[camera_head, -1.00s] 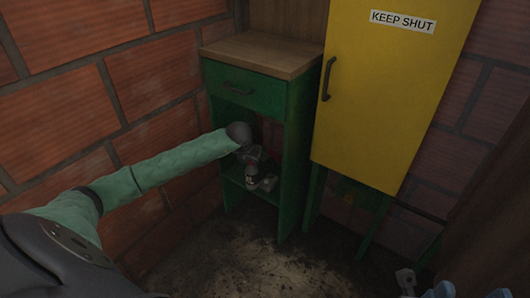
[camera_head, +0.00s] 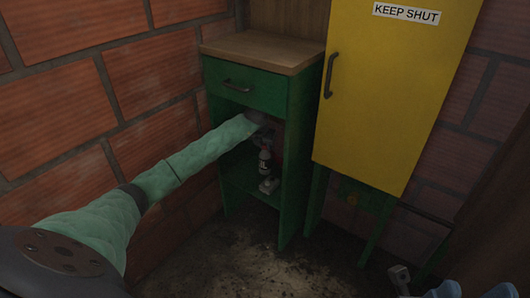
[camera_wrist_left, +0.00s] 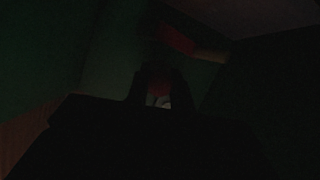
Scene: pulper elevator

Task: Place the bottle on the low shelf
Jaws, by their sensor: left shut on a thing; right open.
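The bottle (camera_head: 264,163), small and dark with a pale label, is upright inside the open lower part of the green cabinet. My left gripper (camera_head: 265,143) reaches into that space and is shut on it; the arm hides part of the fingers. In the left wrist view, which is very dark, a reddish part of the bottle (camera_wrist_left: 158,78) shows between the fingers. The low shelf (camera_head: 246,180) is the green board below the drawer. I cannot tell whether the bottle touches it. My right gripper (camera_head: 400,280) is open and empty at the bottom right, partly seen.
A small greyish object (camera_head: 268,186) is at the shelf's front, by the bottle. The green drawer (camera_head: 252,88) and wooden top (camera_head: 262,52) are above. A yellow cupboard (camera_head: 390,100) stands to the right, a brick wall (camera_head: 75,110) to the left. The floor in front is clear.

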